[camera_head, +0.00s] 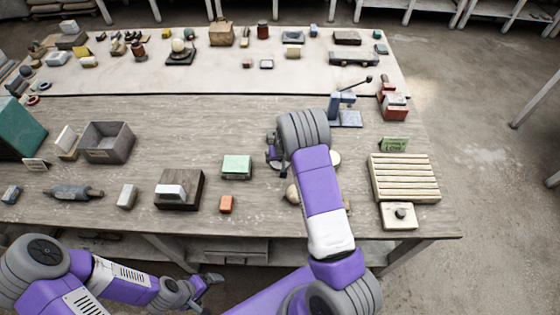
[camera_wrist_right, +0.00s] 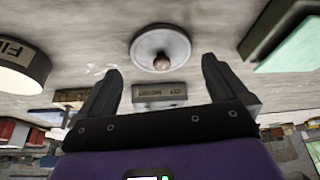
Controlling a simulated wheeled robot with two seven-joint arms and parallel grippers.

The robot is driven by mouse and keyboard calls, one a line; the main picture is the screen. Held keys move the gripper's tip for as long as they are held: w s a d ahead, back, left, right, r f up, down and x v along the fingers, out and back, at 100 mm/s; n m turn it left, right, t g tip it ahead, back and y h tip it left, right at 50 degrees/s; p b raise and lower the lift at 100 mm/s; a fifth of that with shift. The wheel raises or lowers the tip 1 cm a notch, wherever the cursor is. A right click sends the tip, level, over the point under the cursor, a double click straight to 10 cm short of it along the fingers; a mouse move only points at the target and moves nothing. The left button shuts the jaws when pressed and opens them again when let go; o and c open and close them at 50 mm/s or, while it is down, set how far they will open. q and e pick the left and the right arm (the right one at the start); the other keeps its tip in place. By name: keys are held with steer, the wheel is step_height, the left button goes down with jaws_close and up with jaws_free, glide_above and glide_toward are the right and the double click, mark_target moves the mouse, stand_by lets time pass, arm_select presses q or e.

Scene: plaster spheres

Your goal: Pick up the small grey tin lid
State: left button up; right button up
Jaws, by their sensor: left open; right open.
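A round grey lid with a brown knob (camera_wrist_right: 160,47) lies flat on the table in the right wrist view. It is just beyond my right gripper (camera_wrist_right: 160,68), whose two dark fingers are apart with nothing held between them. The lid is roughly centred between the finger lines and apart from them. In the head view I cannot make out the lid; my right arm covers that part of the table. My left gripper (camera_head: 205,288) is low in the head view, in front of the table's near edge, empty and open.
A green box (camera_head: 237,167) stands left of my right arm. A slatted cream crate (camera_head: 404,177) is at the right.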

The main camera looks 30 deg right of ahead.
steer(key=shift+x, duration=1.85)
steer(key=shift+a, duration=0.1)
steer(key=c, duration=0.7)
